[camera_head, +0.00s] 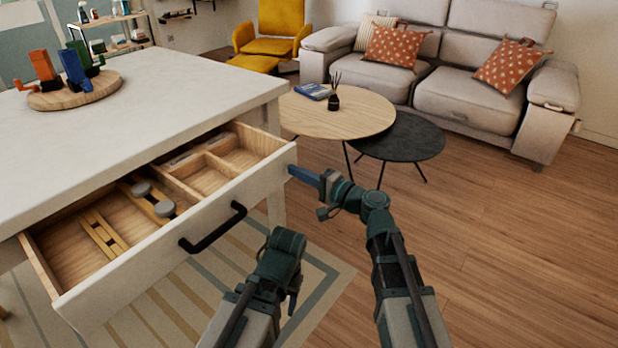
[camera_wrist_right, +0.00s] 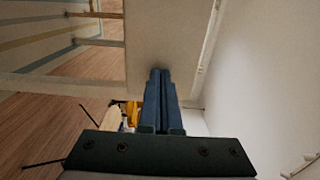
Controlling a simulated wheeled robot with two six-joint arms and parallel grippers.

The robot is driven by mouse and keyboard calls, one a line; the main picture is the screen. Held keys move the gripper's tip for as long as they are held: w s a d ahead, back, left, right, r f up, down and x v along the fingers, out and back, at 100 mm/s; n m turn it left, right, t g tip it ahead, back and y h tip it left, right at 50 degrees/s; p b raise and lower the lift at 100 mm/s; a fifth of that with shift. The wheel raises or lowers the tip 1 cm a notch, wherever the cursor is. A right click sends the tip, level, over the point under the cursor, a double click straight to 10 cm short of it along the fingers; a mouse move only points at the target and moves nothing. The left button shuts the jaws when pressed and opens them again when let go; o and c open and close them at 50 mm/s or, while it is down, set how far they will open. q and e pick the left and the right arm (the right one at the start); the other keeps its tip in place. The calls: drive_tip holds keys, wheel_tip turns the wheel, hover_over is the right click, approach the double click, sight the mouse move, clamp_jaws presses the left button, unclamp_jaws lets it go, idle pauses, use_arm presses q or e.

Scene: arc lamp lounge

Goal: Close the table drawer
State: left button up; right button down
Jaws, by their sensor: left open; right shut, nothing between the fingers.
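The white table's drawer (camera_head: 215,215) is pulled out, with its wooden compartments showing. A black bar handle (camera_head: 213,228) is on its front. My right gripper (camera_head: 304,175) has its blue fingers pressed together and empty, by the right end of the drawer front. In the right wrist view its closed fingers (camera_wrist_right: 160,72) point at a pale panel (camera_wrist_right: 170,40); whether they touch it I cannot tell. My left gripper (camera_head: 284,252) is open, below and right of the handle and apart from it; its fingertips are mostly hidden.
Utensils with grey round ends (camera_head: 150,200) lie in the drawer. Round coffee tables (camera_head: 345,115) and a sofa (camera_head: 465,95) stand behind. Wooden floor at right is clear.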

drive_tip(key=shift+w+a, duration=0.15)
drive_tip(key=shift+a, duration=0.1)
approach(231, 141)
drive_tip(key=x, duration=0.3)
drive_tip(key=shift+w, duration=0.15)
drive_tip(key=x, duration=0.7)
drive_tip(key=shift+a, duration=0.1)
drive_tip(key=shift+w+a, duration=0.4)
drive_tip(key=shift+a, duration=0.1)
use_arm(q)
drive_tip(key=shift+w+a, duration=0.65)
drive_tip(key=shift+a, duration=0.2)
use_arm(e)
drive_tip(key=shift+w+a, duration=0.1)
drive_tip(key=shift+a, duration=0.05)
drive_tip(key=shift+w+a, duration=0.1)
drive_tip(key=shift+w, duration=0.05)
drive_tip(key=shift+s+d, duration=0.4)
use_arm(q)
drive_tip(key=shift+d, duration=0.3)
use_arm(e)
drive_tip(key=v, duration=1.4)
drive_tip(key=shift+a+f, duration=0.1)
drive_tip(key=shift+f, duration=0.05)
